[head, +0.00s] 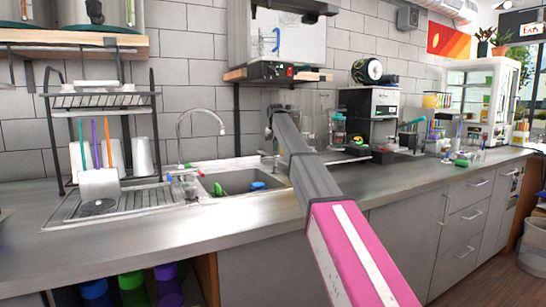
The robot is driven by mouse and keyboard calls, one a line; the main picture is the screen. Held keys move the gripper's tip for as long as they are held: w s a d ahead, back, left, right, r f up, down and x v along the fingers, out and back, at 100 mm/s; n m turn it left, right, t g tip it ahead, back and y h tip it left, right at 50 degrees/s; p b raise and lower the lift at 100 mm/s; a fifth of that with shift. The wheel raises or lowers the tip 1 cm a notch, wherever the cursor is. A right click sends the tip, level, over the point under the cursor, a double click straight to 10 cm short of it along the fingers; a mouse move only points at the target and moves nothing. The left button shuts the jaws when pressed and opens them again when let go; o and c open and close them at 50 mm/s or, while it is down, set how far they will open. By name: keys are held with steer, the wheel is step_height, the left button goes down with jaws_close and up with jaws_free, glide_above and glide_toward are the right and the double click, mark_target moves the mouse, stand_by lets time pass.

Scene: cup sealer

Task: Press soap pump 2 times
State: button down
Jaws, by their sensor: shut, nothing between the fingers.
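My arm reaches from the lower right up to the back of the sink. My gripper (269,132) is at its far end, small in the head view, shut and empty. Just below it, at the sink's back right corner, a small slim metal piece (276,160) stands up from the counter; it looks like the soap pump. The gripper appears to be above or in front of it. I cannot tell whether they touch, and the arm hides part of this area.
The sink (235,180) holds a blue item (258,186), with a curved faucet (197,122) behind. A dish rack (100,140) stands left. A wall shelf (276,76) hangs above my gripper. A coffee machine (368,112) stands right. The front counter (150,235) is clear.

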steer(key=shift+f, duration=1.55)
steer(key=shift+r, duration=1.9)
steer(key=shift+f, duration=0.2)
